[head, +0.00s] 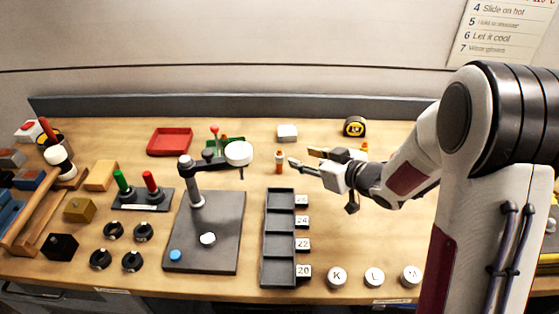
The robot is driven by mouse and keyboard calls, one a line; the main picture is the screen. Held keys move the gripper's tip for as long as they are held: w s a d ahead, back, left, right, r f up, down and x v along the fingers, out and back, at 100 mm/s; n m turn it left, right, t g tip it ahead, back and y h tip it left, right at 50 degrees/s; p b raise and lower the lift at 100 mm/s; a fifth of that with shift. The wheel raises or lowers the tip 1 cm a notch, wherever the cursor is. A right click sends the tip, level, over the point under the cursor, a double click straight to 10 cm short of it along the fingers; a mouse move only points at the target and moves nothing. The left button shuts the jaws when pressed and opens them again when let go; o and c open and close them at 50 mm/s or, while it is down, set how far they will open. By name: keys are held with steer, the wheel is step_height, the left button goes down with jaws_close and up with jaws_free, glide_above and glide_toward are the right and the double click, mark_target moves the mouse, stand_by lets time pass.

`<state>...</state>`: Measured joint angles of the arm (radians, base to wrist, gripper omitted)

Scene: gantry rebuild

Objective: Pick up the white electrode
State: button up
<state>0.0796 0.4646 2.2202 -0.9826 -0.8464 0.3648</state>
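A small white disc (208,239), the likely white electrode, lies flat on the grey base plate (225,217) of a stand at the centre-left. A small blue disc (176,255) lies on the same plate near its front left corner. The stand's post carries an arm with a larger white round head (239,153) above the plate. My gripper (303,157) is to the right of the stand and farther back, well apart from the small white disc. Its fingers look spread and nothing shows between them.
A small orange bottle (279,163) stands just left of my fingertips. A black compartment rack (265,232) stands right of the plate, with numbered blocks beside it. White lettered knobs (337,277) are at the front. Red and green handles (151,184) stand left of the plate.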

mark_target(282, 158)
steer(key=shift+s+a+f+y, duration=0.2)
steer(key=shift+a+f+y, duration=0.2)
steer(key=shift+a+f, duration=0.3)
steer(key=shift+r, duration=0.1)
steer(key=shift+a, duration=0.1)
steer(key=shift+x, duration=1.25)
steer(key=shift+w+a+f, duration=0.2)
steer(key=shift+w+a, duration=0.2)
steer(key=shift+a, duration=0.3)
steer(key=shift+w+a+f, duration=0.2)
steer(key=shift+w+a, duration=0.2)
steer(key=shift+a, duration=0.25)
steer(key=shift+x, duration=1.05)
